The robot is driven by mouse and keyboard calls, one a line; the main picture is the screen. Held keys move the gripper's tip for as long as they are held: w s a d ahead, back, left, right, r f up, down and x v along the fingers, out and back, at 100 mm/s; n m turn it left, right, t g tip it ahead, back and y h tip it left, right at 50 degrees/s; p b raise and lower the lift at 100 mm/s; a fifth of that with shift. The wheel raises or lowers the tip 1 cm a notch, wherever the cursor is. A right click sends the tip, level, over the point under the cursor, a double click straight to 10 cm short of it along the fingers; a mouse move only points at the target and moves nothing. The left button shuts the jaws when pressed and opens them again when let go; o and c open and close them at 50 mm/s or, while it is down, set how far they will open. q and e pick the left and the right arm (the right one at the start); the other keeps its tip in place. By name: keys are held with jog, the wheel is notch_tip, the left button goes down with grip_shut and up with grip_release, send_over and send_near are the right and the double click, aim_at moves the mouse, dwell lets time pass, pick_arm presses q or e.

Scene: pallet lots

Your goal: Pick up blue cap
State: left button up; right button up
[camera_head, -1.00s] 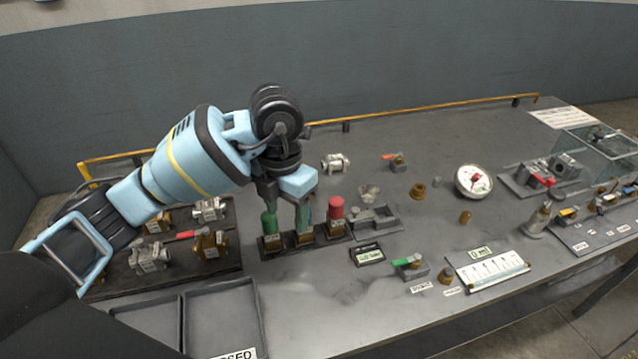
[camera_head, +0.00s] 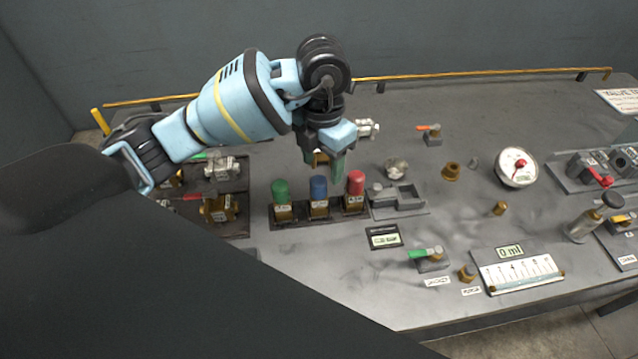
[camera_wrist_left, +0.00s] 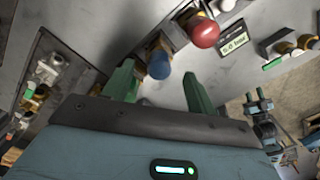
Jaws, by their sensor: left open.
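The blue cap (camera_head: 318,187) sits upright on a brass fitting in a dark rack (camera_head: 338,216), between a green cap (camera_head: 281,190) and a red cap (camera_head: 355,182). My left gripper (camera_head: 329,166) is open and empty, pointing down just above and behind the blue cap in the head view. In the left wrist view, the blue cap (camera_wrist_left: 158,65) shows in the gap between the two green fingers (camera_wrist_left: 158,70), and the red cap (camera_wrist_left: 203,32) lies beyond it. The green cap cannot be made out there. My right gripper is not in view.
A grey block fixture (camera_head: 398,197) stands right of the rack, with a small display (camera_head: 384,237) in front. Valves (camera_head: 220,207) stand to the left. A green-handled valve (camera_head: 430,259) and a white gauge (camera_head: 516,167) are to the right. Bare tabletop lies in front of the rack.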

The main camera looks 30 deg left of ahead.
aim_at(318, 179)
pick_arm(q)
jog(key=shift+s+f, duration=0.15)
jog(key=shift+f, duration=0.05)
jog(key=f, duration=0.4)
jog(key=shift+s+a+f, duration=0.1)
jog(key=shift+s, duration=0.3)
jog(key=shift+f, duration=0.25)
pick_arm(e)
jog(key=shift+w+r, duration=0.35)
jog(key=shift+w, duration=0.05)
pick_arm(q)
jog(key=shift+c, duration=0.3)
jog(key=shift+c, duration=1.2)
jog(key=c, duration=0.8)
jog(key=shift+o, duration=0.2)
jog(key=shift+r, duration=0.1)
